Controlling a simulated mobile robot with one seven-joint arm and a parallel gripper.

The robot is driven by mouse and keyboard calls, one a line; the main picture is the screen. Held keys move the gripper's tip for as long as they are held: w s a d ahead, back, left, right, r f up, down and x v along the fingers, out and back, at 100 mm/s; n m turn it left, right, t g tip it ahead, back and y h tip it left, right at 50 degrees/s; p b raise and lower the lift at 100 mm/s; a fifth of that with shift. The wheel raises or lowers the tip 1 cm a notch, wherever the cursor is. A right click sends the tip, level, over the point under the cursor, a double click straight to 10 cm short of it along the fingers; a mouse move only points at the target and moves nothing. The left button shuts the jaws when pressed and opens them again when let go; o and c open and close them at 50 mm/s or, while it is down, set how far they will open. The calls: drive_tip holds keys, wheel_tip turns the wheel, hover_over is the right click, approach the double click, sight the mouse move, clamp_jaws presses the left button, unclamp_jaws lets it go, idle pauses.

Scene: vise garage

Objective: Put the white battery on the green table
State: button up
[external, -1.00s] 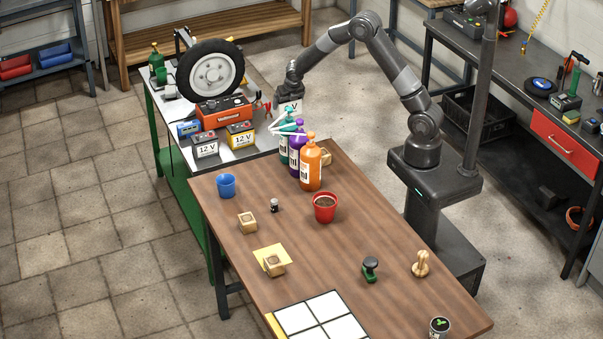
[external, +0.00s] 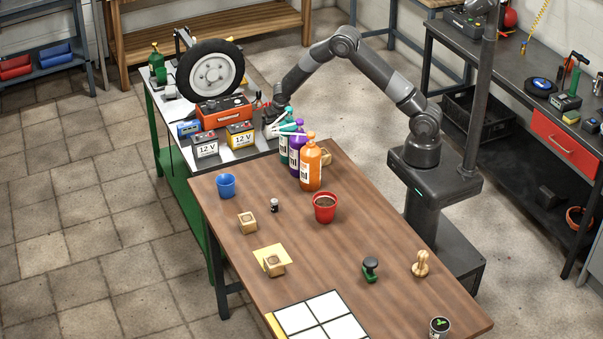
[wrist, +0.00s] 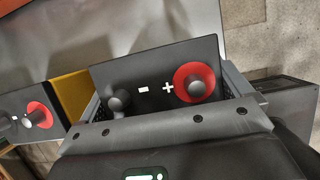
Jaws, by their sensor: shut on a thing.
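My gripper (external: 276,112) is low over the right part of the green table (external: 240,156), which has a grey top and green legs. In the wrist view its jaws are shut on the white battery (wrist: 148,70), on either side of its dark top with minus and plus marks and a red ring. In the external view the battery is mostly hidden behind the bottles and my gripper. I cannot tell whether its base touches the tabletop. The yellow battery (external: 240,135) stands just left of it and also shows in the wrist view (wrist: 72,95).
Teal, purple (external: 298,155) and orange (external: 311,165) bottles stand close in front, on the wooden table (external: 350,240).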

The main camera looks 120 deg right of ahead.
drive_tip(key=o, duration=1.4)
drive_tip(key=v, duration=1.2)
drive_tip(key=shift+a+r, duration=0.1)
